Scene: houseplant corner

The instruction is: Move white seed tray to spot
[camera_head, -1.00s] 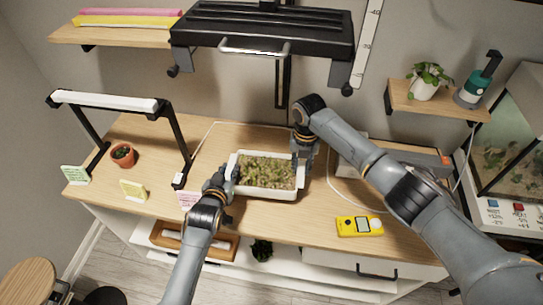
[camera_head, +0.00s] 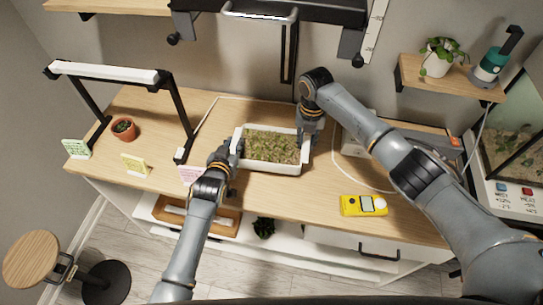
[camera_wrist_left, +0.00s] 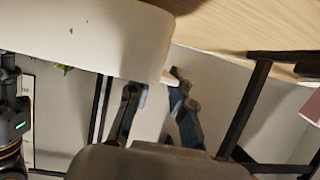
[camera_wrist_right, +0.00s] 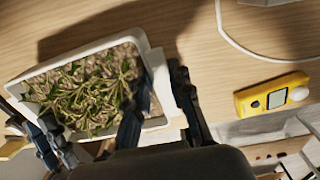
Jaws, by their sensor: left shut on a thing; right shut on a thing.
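The white seed tray (camera_head: 272,168), full of green seedlings, is level at the middle of the wooden desk. My left gripper (camera_head: 230,158) is shut on its left end, and my right gripper (camera_head: 307,135) on its right end. In the left wrist view, the tray wall (camera_wrist_left: 90,35) fills the upper left beside the fingers (camera_wrist_left: 158,95). In the right wrist view, the tray rim (camera_wrist_right: 80,53) shows with the right fingers (camera_wrist_right: 160,100) at its end. A dark shadow lies beside the tray; I cannot tell whether its base touches the desk. No marked spot is clearly visible.
Green (camera_head: 76,148), yellow (camera_head: 134,165) and pink (camera_head: 192,174) cards line the front edge. A yellow meter (camera_head: 364,205) and a cable lie right.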

